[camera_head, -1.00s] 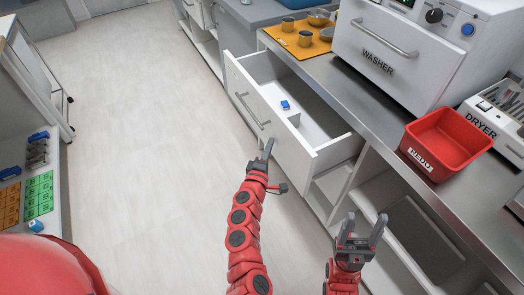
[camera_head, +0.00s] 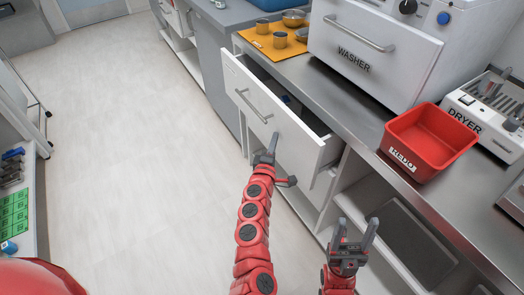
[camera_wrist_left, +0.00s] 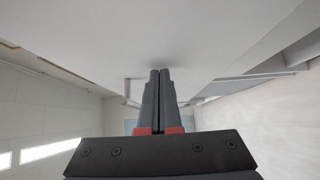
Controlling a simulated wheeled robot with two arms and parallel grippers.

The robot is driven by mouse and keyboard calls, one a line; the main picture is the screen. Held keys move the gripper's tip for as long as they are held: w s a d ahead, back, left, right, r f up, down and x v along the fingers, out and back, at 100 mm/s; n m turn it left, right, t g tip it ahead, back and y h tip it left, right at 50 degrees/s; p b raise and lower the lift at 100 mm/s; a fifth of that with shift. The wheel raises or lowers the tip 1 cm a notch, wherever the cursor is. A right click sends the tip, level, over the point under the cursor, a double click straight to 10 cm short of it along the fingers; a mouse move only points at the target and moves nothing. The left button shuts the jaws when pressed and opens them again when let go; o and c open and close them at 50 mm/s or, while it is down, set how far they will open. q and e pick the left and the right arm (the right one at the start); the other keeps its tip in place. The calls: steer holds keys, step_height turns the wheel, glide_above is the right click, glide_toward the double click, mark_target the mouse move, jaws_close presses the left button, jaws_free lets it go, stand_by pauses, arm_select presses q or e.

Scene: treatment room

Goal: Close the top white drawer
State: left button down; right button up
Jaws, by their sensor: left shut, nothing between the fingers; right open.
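The top white drawer (camera_head: 266,108) stands partly open under the counter, with a narrow gap showing its dark inside. Its bar handle (camera_head: 254,107) is on the front face. My left gripper (camera_head: 271,147) is shut and empty, its fingertips at the lower part of the drawer front, right of the handle. In the left wrist view the shut fingers (camera_wrist_left: 160,85) point at the pale drawer front (camera_wrist_left: 160,35) and look to be touching or very near it. My right gripper (camera_head: 354,238) is open and empty, in front of the open shelves.
A red bin (camera_head: 425,150) marked REDO, a washer (camera_head: 375,45) and a dryer (camera_head: 488,110) stand on the steel counter. Floor at left is clear.

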arm_select(q)
steer(key=w+d+b, duration=0.1)
steer(key=w+d, duration=0.1)
steer(key=w+d+b, duration=0.2)
steer(key=d, duration=0.1)
steer(key=w+d+b, duration=0.2)
steer(key=d, duration=0.1)
steer(key=shift+w+d, duration=0.1)
steer(key=shift+d, duration=0.05)
steer(key=shift+d+r, duration=0.1)
steer(key=shift+r, duration=0.15)
steer(key=shift+d, duration=0.1)
